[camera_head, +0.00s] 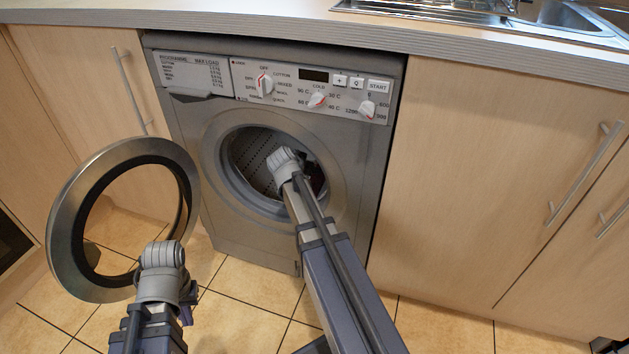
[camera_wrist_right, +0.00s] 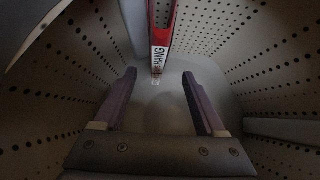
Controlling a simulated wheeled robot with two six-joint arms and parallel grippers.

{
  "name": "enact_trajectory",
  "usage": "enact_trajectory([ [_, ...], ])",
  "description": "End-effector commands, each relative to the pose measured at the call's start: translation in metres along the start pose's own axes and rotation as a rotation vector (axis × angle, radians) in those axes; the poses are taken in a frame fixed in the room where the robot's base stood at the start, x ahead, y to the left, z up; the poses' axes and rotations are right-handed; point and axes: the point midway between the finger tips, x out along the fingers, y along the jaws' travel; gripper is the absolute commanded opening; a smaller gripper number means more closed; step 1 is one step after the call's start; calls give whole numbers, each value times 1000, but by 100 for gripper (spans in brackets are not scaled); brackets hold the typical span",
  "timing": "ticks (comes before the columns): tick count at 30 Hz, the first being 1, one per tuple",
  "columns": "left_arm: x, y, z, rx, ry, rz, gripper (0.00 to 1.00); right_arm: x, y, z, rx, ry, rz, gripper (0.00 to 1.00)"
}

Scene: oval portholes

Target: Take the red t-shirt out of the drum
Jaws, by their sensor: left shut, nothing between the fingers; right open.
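The red t-shirt (camera_wrist_right: 159,50) shows in the right wrist view as a narrow, nearly edge-on red shape with white lettering, inside the perforated drum (camera_wrist_right: 235,35). My right gripper (camera_wrist_right: 159,78) is inside the drum, open, its purple fingers on either side below the shirt's lower end. I cannot tell whether they touch it. My left gripper (camera_head: 187,314) is shut and empty, low in front of the machine, near the open door.
The round door (camera_head: 64,225) stands swung open to the left, close to my left arm. Wooden cupboards (camera_head: 480,190) flank the machine, with a worktop (camera_head: 270,22) above. The tiled floor in front shows free patches.

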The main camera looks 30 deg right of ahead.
Motion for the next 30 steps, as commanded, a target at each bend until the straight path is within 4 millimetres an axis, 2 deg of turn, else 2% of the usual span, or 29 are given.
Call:
enact_trajectory([
  [1,9,1,0,0,0,0,0,10,-1,2,1,-1,1,73],
  [3,13,1,-1,0,1,0,0,16,-1,2,1,-1,0,73],
  [11,17,2,-1,0,1,0,0,23,0,3,-1,-2,0,73],
  [21,49,5,-3,0,1,0,0,67,3,5,-1,-2,0,73],
  [29,47,5,-3,0,1,0,0,67,4,4,-1,-2,-1,73],
  [30,47,5,-3,0,1,0,0,67,4,4,-1,-2,-1,68],
])
